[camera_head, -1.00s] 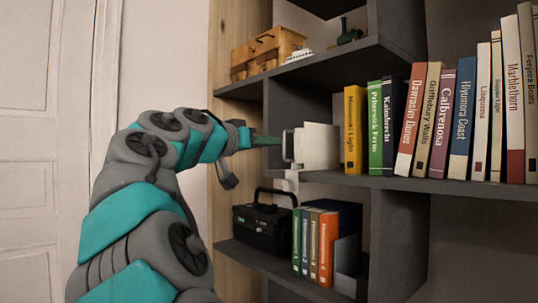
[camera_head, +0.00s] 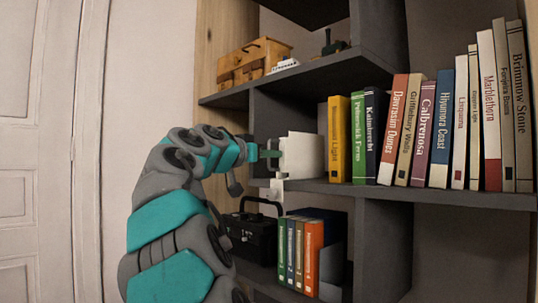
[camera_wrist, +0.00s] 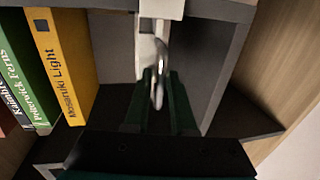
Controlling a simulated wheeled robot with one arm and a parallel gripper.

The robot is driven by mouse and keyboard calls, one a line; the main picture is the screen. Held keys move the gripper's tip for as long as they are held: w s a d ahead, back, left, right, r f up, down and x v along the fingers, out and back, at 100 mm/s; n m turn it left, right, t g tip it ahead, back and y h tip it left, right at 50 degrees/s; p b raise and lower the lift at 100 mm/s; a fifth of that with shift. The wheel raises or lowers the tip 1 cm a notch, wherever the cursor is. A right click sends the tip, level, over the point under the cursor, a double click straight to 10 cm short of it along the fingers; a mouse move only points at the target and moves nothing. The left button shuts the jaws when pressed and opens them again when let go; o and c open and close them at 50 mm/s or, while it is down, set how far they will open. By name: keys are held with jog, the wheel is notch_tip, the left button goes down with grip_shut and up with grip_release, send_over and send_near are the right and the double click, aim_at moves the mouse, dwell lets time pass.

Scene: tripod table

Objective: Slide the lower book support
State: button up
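A white book support (camera_head: 304,155) stands on the middle shelf, left of the yellow book (camera_head: 338,140). A white bracket hangs from it over the shelf's front edge. My gripper (camera_head: 273,154) is at the handle on its left end. In the wrist view, my dark green fingers (camera_wrist: 158,98) lie on both sides of the metal handle (camera_wrist: 158,72) and look shut on it. A dark grey book support (camera_head: 331,267) stands on the lower shelf, right of an orange book (camera_head: 313,258). My gripper is apart from that one.
A row of upright books (camera_head: 438,130) fills the middle shelf to the right. A black toolbox (camera_head: 250,236) stands left of the lower books. A wooden box (camera_head: 253,62) is on the top shelf. A wooden side panel (camera_head: 224,60) rises at the left.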

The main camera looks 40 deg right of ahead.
jog(key=shift+c, duration=0.4)
grip_shut()
dwell(0.9)
